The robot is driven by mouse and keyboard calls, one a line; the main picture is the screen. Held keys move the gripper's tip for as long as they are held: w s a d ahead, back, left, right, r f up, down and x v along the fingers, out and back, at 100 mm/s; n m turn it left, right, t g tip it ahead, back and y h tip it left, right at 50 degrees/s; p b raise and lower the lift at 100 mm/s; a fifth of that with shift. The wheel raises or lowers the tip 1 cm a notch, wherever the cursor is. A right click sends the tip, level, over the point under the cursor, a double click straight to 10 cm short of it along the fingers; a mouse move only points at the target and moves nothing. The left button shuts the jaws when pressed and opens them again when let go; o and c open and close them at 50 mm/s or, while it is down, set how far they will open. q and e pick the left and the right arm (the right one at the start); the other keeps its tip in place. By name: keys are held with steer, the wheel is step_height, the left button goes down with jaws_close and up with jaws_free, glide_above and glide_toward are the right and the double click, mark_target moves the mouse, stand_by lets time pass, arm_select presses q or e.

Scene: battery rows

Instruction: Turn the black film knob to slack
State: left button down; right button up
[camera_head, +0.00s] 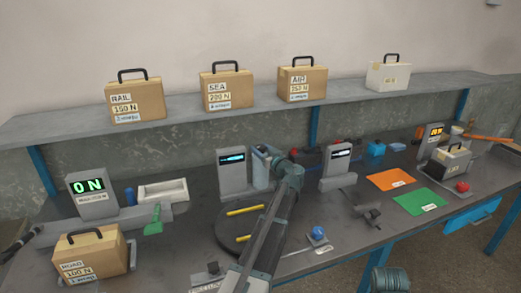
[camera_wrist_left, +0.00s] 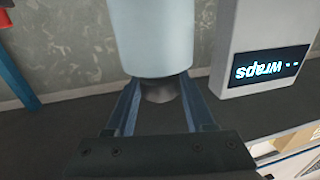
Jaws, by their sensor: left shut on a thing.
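The black film knob (camera_wrist_left: 160,93) is a small dark round piece under a pale blue cylinder (camera_wrist_left: 152,40) in the left wrist view. My left gripper (camera_wrist_left: 158,88) is shut on the knob, one finger on each side of it. In the head view, my left gripper (camera_head: 272,152) is at the pale blue cylinder (camera_head: 258,168), beside a grey display post (camera_head: 232,185). The knob is hidden there by my arm. My right gripper is not in view.
A display post reading "wraps" (camera_wrist_left: 268,45) stands close to the right of the gripper in the wrist view. A dark round turntable (camera_head: 232,225) with yellow strips lies in front. Another display post (camera_head: 337,170) is to the right. Cases stand on the shelf (camera_head: 60,125) above.

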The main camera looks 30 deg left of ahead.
arm_select(q)
steer(key=n+g, duration=0.2)
steer(key=g, duration=0.1)
steer(key=n+g+y, duration=0.1)
steer(key=n+g, duration=0.1)
steer(key=g, duration=0.1)
steer(key=n+g+y, duration=0.1)
steer(key=n+g, duration=0.1)
steer(key=g, duration=0.1)
steer(key=shift+w, duration=0.35)
steer(key=shift+s+n+g+h, duration=0.1)
steer(key=shift+n+g+h, duration=0.1)
steer(key=shift+n+g, duration=1.15)
steer(key=shift+s+n+g+h, duration=0.15)
steer(key=shift+n+g, duration=0.6)
steer(key=shift+g, duration=1.4)
steer(key=shift+c, duration=1.3)
jaws_free()
steer(key=shift+d, duration=0.15)
